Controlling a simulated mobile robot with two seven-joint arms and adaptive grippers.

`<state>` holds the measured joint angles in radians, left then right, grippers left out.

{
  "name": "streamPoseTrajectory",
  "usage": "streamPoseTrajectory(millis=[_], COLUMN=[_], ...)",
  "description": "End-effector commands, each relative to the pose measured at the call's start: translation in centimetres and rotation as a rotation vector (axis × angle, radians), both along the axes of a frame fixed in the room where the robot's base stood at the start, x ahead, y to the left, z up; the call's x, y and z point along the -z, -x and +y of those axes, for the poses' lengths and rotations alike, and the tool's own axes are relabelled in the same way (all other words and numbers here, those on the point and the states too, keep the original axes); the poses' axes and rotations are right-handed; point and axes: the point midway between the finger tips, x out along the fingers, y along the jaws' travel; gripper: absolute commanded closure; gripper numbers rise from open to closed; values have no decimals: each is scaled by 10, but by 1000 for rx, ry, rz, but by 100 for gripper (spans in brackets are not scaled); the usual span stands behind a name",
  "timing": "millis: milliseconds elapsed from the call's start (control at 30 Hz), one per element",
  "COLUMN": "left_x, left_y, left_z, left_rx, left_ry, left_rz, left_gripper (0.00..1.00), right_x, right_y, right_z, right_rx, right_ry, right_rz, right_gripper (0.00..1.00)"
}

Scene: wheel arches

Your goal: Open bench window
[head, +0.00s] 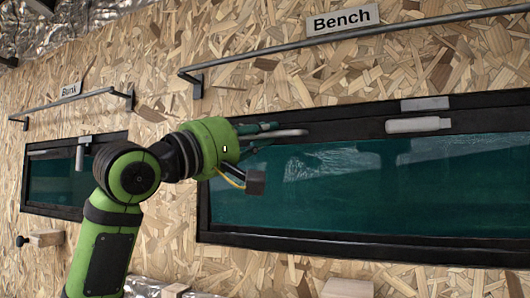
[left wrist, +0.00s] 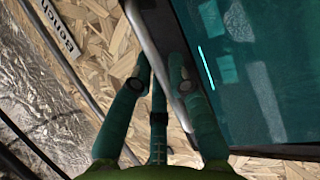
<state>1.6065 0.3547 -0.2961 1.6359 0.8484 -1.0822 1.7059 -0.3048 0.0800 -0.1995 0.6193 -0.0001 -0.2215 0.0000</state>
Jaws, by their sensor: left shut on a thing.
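The bench window (head: 340,185) is a long dark-framed pane of teal glass in the chipboard wall, under the sign "Bench" (head: 342,20). It looks closed against its frame. A pale handle (head: 418,124) lies level along its top frame at the right. My left gripper (head: 268,134) is at the window's upper left corner, shut on a grey handle (head: 292,133) there. In the left wrist view, the green fingers (left wrist: 158,90) close around this handle (left wrist: 150,40), beside the glass (left wrist: 240,70). The fingers hide part of the handle. My right gripper is not in view.
A wooden block (head: 346,288) sticks out below the bench window.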

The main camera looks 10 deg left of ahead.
Motion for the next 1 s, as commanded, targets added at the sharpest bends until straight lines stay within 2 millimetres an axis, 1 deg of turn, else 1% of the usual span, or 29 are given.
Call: streamPoseTrajectory(millis=[33, 300, 400, 500, 600, 933, 967, 1000], left_x=[13, 29, 35, 37, 37, 34, 34, 34], left_y=[6, 32, 41, 47, 51, 52, 52, 52], left_z=[0, 4, 6, 8, 8, 9, 9, 9], left_rx=[4, 5, 5, 4, 4, 1, 1, 1], left_ry=[5, 35, 46, 54, 58, 60, 60, 60], left_rz=[-27, -187, -242, -284, -306, -314, -314, -314], left_gripper=[100, 100, 100, 100, 100, 100, 74, 58], right_x=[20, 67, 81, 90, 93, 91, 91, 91], right_y=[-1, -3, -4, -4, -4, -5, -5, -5], right_z=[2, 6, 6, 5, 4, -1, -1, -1], right_rx=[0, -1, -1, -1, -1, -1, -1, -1], right_ry=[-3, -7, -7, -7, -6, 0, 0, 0], right_rz=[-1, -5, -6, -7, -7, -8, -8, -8], right_gripper=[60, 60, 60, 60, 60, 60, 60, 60])
